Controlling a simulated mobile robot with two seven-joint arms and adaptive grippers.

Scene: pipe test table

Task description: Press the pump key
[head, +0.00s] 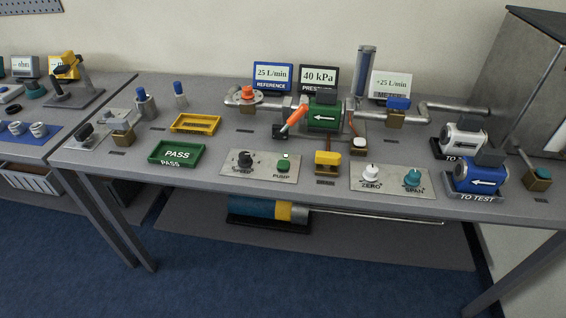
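The pump key (283,165) is a small green button on the right half of a light grey control plate (262,174) near the front middle of the table. The lettering below it seems to read PUMP. A small pale light (286,155) sits just behind it. A black knob (245,160) is on the left half of the same plate. Nothing covers the key. Neither of my grippers shows in the head view.
A green PASS tray (176,153) lies left of the plate and a yellow block (327,162) stands right of it. Behind are an orange-handled valve (290,122), a green meter (324,117) and pipes. A ZERO/SPAN plate (392,182) lies further right.

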